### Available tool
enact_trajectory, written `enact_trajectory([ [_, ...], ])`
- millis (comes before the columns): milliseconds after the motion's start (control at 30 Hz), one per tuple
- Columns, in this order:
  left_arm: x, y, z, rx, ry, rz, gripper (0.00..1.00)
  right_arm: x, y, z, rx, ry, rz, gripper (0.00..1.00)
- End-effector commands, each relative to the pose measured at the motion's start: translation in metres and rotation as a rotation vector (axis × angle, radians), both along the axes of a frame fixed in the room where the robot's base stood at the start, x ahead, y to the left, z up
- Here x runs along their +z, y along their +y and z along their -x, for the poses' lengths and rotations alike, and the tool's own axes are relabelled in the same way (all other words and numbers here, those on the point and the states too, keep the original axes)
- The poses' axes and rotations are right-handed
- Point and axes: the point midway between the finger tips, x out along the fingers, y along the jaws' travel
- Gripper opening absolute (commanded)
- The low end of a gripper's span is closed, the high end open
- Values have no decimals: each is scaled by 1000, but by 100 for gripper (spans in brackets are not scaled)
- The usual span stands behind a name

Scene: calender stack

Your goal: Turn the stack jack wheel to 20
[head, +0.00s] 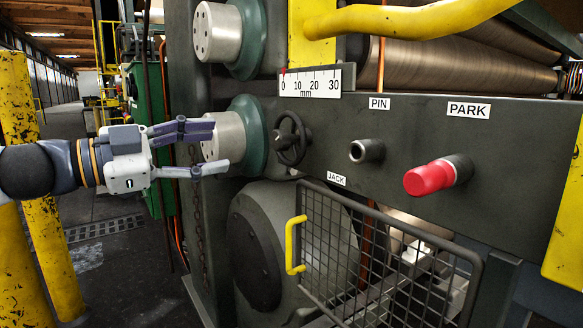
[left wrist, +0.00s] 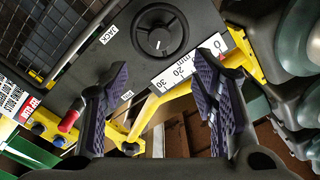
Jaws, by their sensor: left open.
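The black jack wheel (head: 291,138) is on the dark machine panel, above left of the JACK label (head: 336,179). In the left wrist view, the wheel (left wrist: 158,36) lies ahead, between the lines of the fingers. The white mm scale (head: 312,82) above it reads 0 to 30. A small red pointer (head: 283,71) stands near 0. My left gripper (head: 218,147) is open and empty, left of the wheel and apart from it. Its two fingers also show in the left wrist view (left wrist: 166,62). My right gripper is in neither view.
Right of the wheel are a PIN socket (head: 367,151) and a red PARK handle (head: 430,178). A mesh guard (head: 385,262) with a yellow handle (head: 291,245) is below. Metal roll ends (head: 222,135) stand behind my left gripper. Yellow posts (head: 48,240) are at the left.

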Motion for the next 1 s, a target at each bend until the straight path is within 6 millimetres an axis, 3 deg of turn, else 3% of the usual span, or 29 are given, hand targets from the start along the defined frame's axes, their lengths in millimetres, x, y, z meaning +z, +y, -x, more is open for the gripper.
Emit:
enact_trajectory([
  [500,3,-87,-62,-1,-4,-4,53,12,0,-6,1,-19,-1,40],
  [867,0,-97,-70,0,-2,-3,53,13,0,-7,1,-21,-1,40],
  [900,0,-97,-70,0,-2,-3,51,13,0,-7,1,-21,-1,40],
  [1000,0,-97,-70,0,-2,-3,28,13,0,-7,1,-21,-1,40],
])
